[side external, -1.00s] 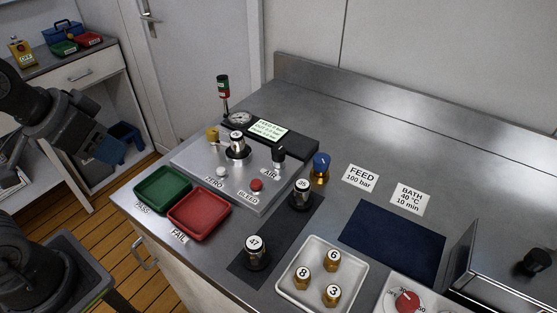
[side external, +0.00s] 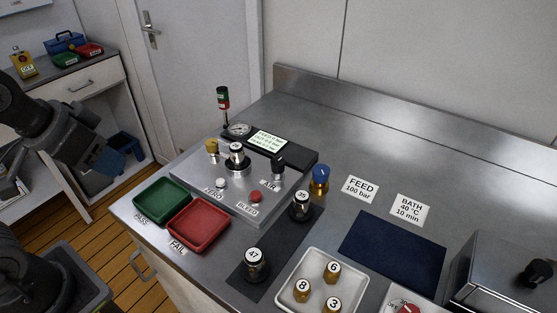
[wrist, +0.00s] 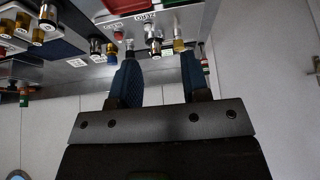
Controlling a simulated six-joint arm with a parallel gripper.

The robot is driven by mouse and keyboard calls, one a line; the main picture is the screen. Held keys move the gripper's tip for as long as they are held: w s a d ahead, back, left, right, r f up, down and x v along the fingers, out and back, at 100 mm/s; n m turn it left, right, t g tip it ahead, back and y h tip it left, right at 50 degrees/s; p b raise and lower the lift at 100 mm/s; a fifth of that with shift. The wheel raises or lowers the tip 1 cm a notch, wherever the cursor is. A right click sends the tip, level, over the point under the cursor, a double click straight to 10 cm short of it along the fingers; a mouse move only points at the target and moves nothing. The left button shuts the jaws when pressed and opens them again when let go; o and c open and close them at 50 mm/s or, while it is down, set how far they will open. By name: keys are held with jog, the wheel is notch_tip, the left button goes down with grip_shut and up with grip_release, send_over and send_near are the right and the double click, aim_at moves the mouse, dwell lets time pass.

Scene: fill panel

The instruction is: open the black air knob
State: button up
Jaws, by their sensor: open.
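The black air knob (side external: 278,165) stands upright on the right part of the grey panel (side external: 262,208), behind the AIR label. In the wrist view the black knob (wrist: 130,50) shows small, beyond the left finger. My gripper (side external: 112,162) is at the far left, well away from the panel and off the bench. In the wrist view my gripper (wrist: 160,75) has its two blue fingers apart with nothing between them. The knob's setting is too small to tell.
Near the knob are a red BLEED button (side external: 255,196), a silver fitting (side external: 236,158), a brass knob (side external: 211,147) and a blue-topped brass part (side external: 319,182). A signal tower (side external: 223,100) stands behind. Green (side external: 162,200) and red (side external: 198,226) trays lie in front. The bench's back is clear.

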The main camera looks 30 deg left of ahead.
jog(key=shift+o, duration=0.9)
jog(key=shift+w+r, duration=0.1)
jog(key=shift+o, duration=0.7)
jog(key=w+d+r+m+g+h, duration=0.1)
jog(key=w+d+m, duration=0.3)
jog(key=w, duration=0.7)
jog(key=shift+w+r+h, duration=0.25)
jog(key=shift+r+h, duration=0.05)
jog(key=shift+r, duration=0.25)
jog(key=m+g+h, duration=0.1)
jog(key=m+h, duration=0.1)
jog(key=m, duration=0.3)
send_near(277, 162)
notch_tip(277, 162, up, 4)
jog(key=x, duration=0.9)
jog(key=s+a+x, duration=0.1)
jog(key=x, duration=0.3)
jog(key=shift+w+f, duration=0.1)
jog(key=shift+f, duration=0.45)
jog(key=shift+c, duration=0.3)
jog(key=c, duration=0.9)
